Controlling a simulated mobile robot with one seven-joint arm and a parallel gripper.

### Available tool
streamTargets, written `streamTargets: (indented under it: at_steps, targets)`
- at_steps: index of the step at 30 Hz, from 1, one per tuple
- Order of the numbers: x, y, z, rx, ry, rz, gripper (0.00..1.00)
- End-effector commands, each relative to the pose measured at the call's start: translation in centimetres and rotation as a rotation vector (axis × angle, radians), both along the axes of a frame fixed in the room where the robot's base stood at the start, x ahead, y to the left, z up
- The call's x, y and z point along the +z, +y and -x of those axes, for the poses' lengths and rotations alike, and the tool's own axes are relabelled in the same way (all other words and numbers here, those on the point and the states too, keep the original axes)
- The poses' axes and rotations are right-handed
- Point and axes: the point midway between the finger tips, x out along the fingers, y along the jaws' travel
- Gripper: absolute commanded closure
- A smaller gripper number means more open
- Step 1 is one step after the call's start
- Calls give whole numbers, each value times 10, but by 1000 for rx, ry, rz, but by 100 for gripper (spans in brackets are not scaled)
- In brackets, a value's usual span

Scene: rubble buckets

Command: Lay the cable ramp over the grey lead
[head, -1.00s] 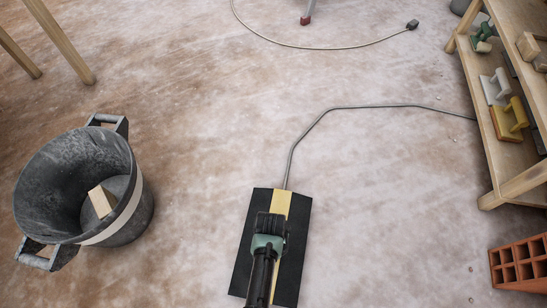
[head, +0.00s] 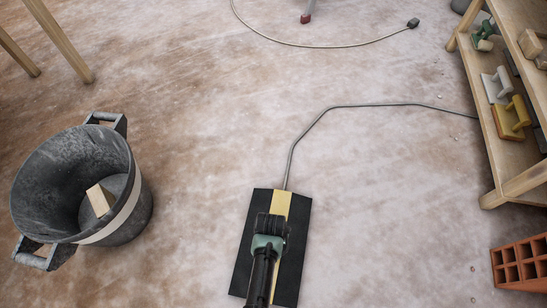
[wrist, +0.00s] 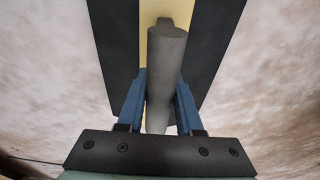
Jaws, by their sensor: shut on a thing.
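The cable ramp (head: 295,235) is a black slab with a yellow stripe down its middle, at the bottom centre of the head view. My gripper (head: 268,226) is above it, and in the wrist view my gripper (wrist: 160,100) has its blue fingers on both sides of a grey handle on the ramp (wrist: 215,40). The grey lead (head: 322,117) runs from the shelf at right, bends, and comes down to the ramp's far edge. The rest of its run is hidden behind the ramp. I cannot tell whether the ramp touches the floor.
A black bucket (head: 143,205) with a wooden block (head: 98,201) inside stands at left. A wooden shelf (head: 515,183) with floats and a red hollow brick (head: 520,264) are at right. Another cable (head: 300,47) lies at the back.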

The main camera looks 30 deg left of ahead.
Motion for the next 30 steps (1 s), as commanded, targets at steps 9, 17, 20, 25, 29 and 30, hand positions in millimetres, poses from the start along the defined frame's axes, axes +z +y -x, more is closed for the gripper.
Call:
streamTargets:
  at_steps: [9,17,20,25,29,30]
  targets:
    - [-2,0,-1,0,-3,-1,100]
    - [-2,0,-1,0,-3,-1,100]
    - [-4,0,-1,0,-3,-1,100]
    - [-10,0,-1,0,-2,-1,100]
    - [-12,0,-1,0,-3,-1,100]
    - [-12,0,-1,0,-3,-1,100]
